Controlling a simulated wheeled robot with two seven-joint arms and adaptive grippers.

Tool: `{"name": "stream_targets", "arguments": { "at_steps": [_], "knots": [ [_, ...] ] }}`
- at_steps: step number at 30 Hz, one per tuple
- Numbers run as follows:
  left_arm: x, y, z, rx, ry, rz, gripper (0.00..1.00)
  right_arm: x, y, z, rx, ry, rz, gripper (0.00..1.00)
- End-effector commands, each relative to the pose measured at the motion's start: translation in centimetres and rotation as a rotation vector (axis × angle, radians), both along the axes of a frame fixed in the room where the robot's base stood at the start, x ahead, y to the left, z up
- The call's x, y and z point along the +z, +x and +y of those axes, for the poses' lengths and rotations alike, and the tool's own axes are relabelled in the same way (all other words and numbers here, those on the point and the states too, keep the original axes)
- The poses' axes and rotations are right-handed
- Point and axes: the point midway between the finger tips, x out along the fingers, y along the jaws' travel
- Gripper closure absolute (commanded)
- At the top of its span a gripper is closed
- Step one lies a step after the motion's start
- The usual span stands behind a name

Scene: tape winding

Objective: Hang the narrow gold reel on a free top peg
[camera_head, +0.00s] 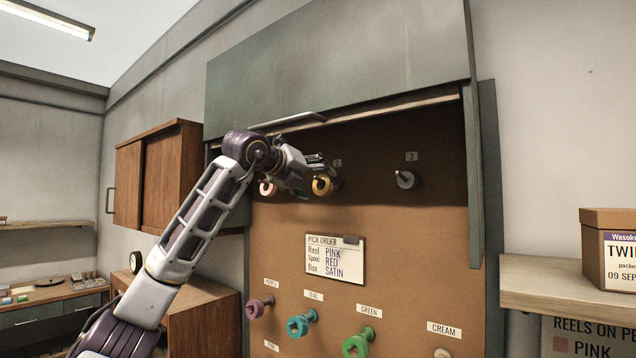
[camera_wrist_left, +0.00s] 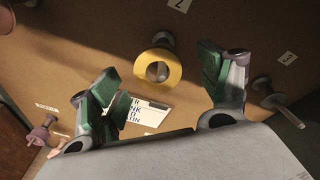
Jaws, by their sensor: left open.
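The narrow gold reel (camera_head: 321,187) hangs on the top peg labelled 2. In the left wrist view the gold reel (camera_wrist_left: 174,77) is a flat yellow ring with the grey peg end showing in its hole. My left gripper (camera_head: 310,175) is in front of the board beside the reel. In the left wrist view its green-padded fingers (camera_wrist_left: 160,74) are open on either side of the reel, apart from it. The top peg 3 (camera_head: 406,180) is bare. A pale pink reel (camera_head: 267,188) is at the left top peg, partly hidden by my arm. My right gripper is not in view.
A raised grey shutter (camera_head: 345,65) overhangs the pegboard. A pick order card (camera_head: 335,259) is on the board. Lower pegs hold purple (camera_head: 258,307), teal (camera_head: 302,322) and green (camera_head: 358,344) spools. A carton (camera_head: 603,250) stands on the right shelf (camera_head: 545,285).

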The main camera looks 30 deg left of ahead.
Motion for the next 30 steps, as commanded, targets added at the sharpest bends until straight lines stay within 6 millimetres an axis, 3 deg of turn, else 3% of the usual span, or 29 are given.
{"name": "stream_targets", "arguments": {
  "at_steps": [18, 30],
  "knots": [
    [1.8, -8.3, 0.7, 0.000, 0.002, -0.001, 0.23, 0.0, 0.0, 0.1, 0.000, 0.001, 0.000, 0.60],
    [2.0, -9.6, 0.7, 0.000, 0.001, 0.000, 0.23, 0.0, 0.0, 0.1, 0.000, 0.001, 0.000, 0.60]
  ]
}}
